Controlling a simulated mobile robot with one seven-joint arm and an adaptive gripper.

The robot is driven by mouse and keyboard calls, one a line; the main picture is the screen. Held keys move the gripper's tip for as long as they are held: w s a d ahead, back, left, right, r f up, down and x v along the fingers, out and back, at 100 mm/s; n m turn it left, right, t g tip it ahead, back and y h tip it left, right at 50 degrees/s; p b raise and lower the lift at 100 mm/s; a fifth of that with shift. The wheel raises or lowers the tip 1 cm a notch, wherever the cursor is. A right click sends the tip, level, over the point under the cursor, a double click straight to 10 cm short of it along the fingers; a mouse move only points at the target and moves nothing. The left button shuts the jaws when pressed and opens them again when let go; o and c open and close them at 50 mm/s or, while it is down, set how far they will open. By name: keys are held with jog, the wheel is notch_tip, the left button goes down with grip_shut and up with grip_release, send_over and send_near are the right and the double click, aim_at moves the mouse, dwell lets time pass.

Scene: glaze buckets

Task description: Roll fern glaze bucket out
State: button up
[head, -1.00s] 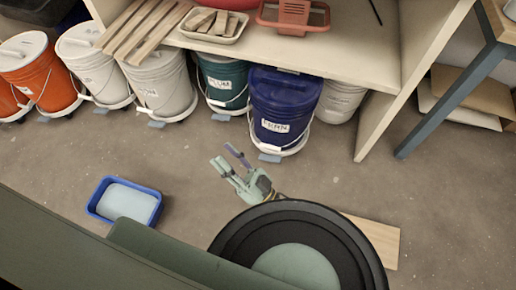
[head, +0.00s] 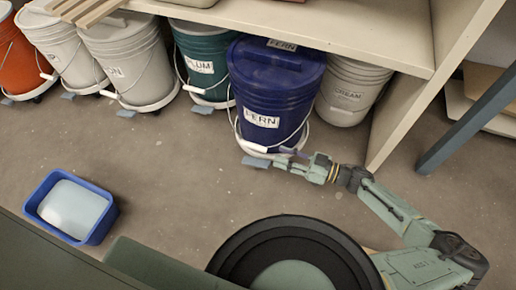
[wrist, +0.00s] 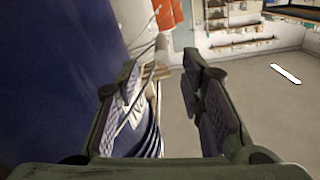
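The fern bucket (head: 275,95) is dark blue with a lid and white FERN labels. It stands upright on a low white wheeled base under the shelf edge, with a grey-blue tab (head: 256,162) at its front. Its wire handle hangs down in front, with a white grip (head: 252,147). My gripper (head: 281,156) is low at the bucket's front right, close to the handle. In the wrist view my gripper (wrist: 162,68) has its fingers apart, and the blue bucket wall (wrist: 50,80) fills the left. Thin wire shows near the left finger; I cannot tell whether they touch.
A shelf panel (head: 430,85) stands further right. A blue tub (head: 72,207) sits on the floor at left. Floor in front of the buckets is mostly clear.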

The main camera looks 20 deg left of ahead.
aim_at(254, 145)
jog(key=a+b, duration=0.1)
jog(key=a, duration=0.9)
jog(key=shift+w+a+r, duration=0.1)
jog(key=shift+a, duration=0.15)
grip_shut()
dwell(0.4)
